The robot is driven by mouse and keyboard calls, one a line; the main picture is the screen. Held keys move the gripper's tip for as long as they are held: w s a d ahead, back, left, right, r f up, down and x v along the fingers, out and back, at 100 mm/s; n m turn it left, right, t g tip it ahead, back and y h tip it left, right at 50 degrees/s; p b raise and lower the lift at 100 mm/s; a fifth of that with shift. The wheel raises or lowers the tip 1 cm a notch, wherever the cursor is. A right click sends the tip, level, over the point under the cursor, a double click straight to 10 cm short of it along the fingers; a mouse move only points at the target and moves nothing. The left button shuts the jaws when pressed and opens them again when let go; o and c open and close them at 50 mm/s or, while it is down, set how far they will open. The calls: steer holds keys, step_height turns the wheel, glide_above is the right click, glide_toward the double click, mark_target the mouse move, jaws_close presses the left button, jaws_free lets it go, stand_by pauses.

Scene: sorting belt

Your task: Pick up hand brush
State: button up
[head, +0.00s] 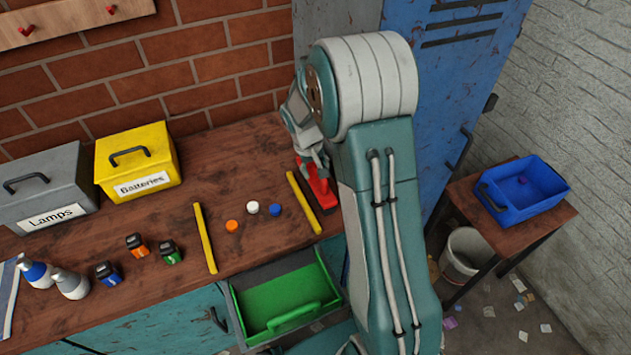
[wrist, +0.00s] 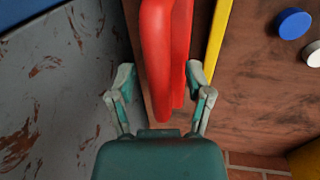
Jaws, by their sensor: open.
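The hand brush is red; in the head view the red brush (head: 317,187) lies on the workbench at the right of a yellow strip, partly covered by my arm. In the wrist view its red handle (wrist: 178,45) runs down from the top edge, between my fingers. My gripper (wrist: 160,78) is open, with one finger on each side of the handle. The right finger is very close to the handle; I cannot tell if it touches. In the head view my gripper (head: 312,163) is mostly hidden behind my arm.
Two yellow strips (head: 205,238) flank orange, white and blue caps on the workbench (head: 240,165). A yellow Batteries box (head: 137,160) and grey Lamps box (head: 45,185) stand left. A green open drawer (head: 280,300) juts out in front. A blue locker (head: 440,85) stands close beside the bench.

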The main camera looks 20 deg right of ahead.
jaws_close()
